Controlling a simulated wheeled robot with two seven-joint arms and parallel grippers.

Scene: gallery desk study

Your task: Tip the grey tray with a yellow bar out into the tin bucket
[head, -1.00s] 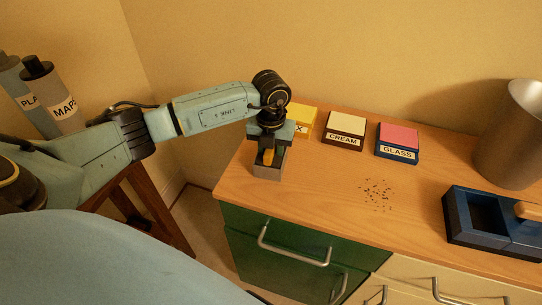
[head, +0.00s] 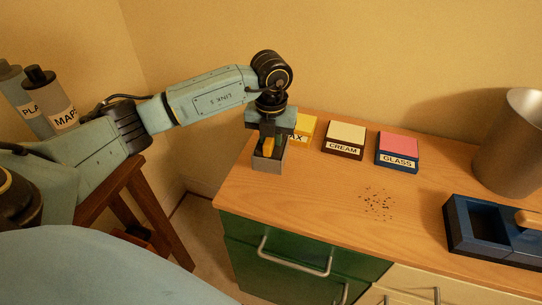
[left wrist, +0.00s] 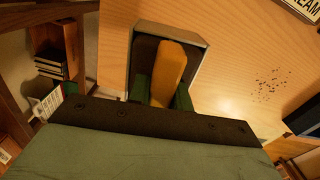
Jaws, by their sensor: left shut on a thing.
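The grey tray (head: 267,163) is at the left end of the wooden desk top, under my left gripper (head: 268,150). Its yellow bar (left wrist: 168,72) runs between the fingers in the left wrist view, where the grey tray rim (left wrist: 170,31) frames it. My left gripper is shut on the bar from above. I cannot tell whether the tray touches the desk. The tin bucket (head: 511,145) stands upright at the right of the desk, far from the gripper, partly cut off by the picture edge. My right gripper is not in view.
Yellow, cream and pink-topped boxes (head: 344,139) stand in a row along the back. A blue divided tray (head: 478,228) with a wooden handle sits at the front right, before the bucket. Dark specks (head: 377,203) lie on the desk between. Labelled tubes (head: 50,97) stand far left.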

